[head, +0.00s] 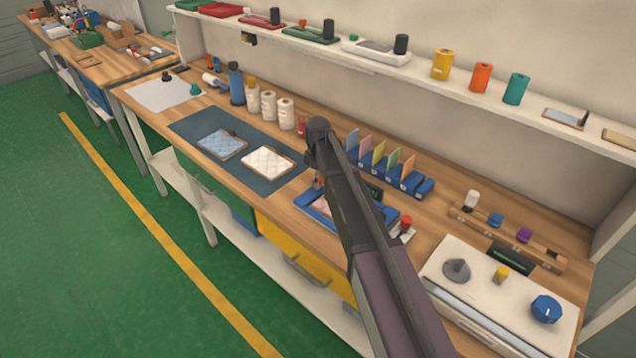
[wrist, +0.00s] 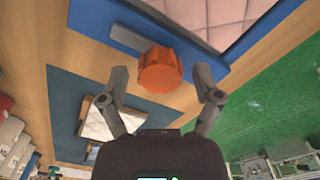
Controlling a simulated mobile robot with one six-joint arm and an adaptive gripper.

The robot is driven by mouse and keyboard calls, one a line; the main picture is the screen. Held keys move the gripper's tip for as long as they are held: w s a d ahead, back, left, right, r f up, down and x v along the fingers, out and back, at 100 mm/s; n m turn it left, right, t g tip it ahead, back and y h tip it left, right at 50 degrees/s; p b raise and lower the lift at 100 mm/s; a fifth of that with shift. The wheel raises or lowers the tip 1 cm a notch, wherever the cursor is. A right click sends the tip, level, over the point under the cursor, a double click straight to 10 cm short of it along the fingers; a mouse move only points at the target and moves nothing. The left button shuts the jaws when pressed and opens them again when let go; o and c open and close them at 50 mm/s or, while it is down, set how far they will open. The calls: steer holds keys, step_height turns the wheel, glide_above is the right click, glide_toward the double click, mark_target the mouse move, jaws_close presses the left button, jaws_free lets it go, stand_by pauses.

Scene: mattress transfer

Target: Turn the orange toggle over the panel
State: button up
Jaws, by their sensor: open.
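The orange toggle (wrist: 160,68) is a faceted knob near the edge of a blue panel (wrist: 91,17). In the wrist view it lies between the two spread fingers of my gripper (wrist: 161,82). The fingers are apart and no clear contact shows; I cannot tell how far below them the toggle is. A pink quilted pad (wrist: 205,18) lies on the panel. In the head view the panel (head: 318,217) is partly hidden behind my arm, and my fingers cannot be made out there.
A dark mat (head: 195,128) with a blue pad (head: 221,143) and a white pad (head: 267,161) lies left of the panel. Upright coloured cards in a blue rack (head: 425,187) stand behind my arm. White bottles (head: 268,105) stand at the back. A white knob panel (head: 500,295) is at right.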

steer(key=shift+f, duration=0.15)
jaws_close()
stand_by(0.4)
steer(key=shift+m, duration=0.3)
steer(key=m, duration=0.4)
steer(key=shift+s, duration=0.1)
steer(key=m, duration=0.4)
steer(key=shift+m, duration=0.3)
steer(key=m, duration=0.4)
steer(key=shift+s, duration=0.1)
steer(key=shift+m, duration=2.4)
